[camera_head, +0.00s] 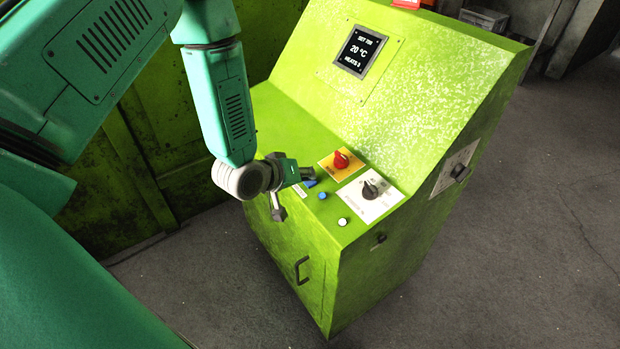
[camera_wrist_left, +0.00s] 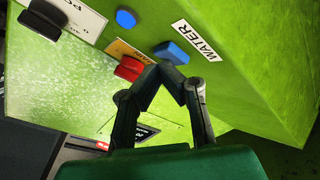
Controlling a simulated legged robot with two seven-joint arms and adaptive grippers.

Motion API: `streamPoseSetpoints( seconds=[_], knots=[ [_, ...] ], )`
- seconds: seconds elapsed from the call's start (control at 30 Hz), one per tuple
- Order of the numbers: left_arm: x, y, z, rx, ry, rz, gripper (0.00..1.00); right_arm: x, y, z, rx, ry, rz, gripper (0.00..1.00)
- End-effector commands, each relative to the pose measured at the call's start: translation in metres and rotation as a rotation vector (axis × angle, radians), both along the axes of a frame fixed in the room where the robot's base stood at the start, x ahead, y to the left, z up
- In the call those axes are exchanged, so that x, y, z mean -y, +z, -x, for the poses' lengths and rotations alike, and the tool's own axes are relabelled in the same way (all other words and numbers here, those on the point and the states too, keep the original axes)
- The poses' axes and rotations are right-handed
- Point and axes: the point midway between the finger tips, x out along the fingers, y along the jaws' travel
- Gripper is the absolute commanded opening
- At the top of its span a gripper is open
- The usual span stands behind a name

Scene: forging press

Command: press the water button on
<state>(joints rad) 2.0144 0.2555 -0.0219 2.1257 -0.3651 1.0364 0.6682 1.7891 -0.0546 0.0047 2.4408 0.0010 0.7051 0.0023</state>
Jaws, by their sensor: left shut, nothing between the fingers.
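The water button (camera_wrist_left: 172,53) is a blue block beside a white label (camera_wrist_left: 196,42) reading WATER, on the green control cabinet. In the head view it shows as a blue patch (camera_head: 309,184) at the panel's left edge, partly hidden by my left gripper (camera_head: 306,174). In the left wrist view the fingers of my left gripper (camera_wrist_left: 172,70) are shut and empty. Their tips overlap the lower edge of the water button; I cannot tell whether they touch it. My right gripper is in neither view.
A second blue button (camera_head: 322,195) and a white button (camera_head: 343,221) sit nearby. A red knob (camera_head: 341,159) on a yellow plate and a black knob (camera_head: 370,190) on a white plate stand close behind. A display (camera_head: 360,50) reads 20 °C on the sloped face.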

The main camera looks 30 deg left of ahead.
Motion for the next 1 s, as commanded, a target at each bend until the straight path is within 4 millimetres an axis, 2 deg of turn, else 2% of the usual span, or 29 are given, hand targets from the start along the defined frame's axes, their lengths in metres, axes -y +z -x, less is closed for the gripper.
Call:
streamPoseSetpoints(
  seconds=[0.37, 1.0],
  knots=[
    [0.0, 0.004, 0.0, 0.002, -0.001, -0.001, 0.0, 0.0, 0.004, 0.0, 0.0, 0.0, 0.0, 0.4],
    [-0.004, 0.062, 0.009, 0.001, 0.0, 0.0, 0.0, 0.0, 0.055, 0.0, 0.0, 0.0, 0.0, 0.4]
  ],
)
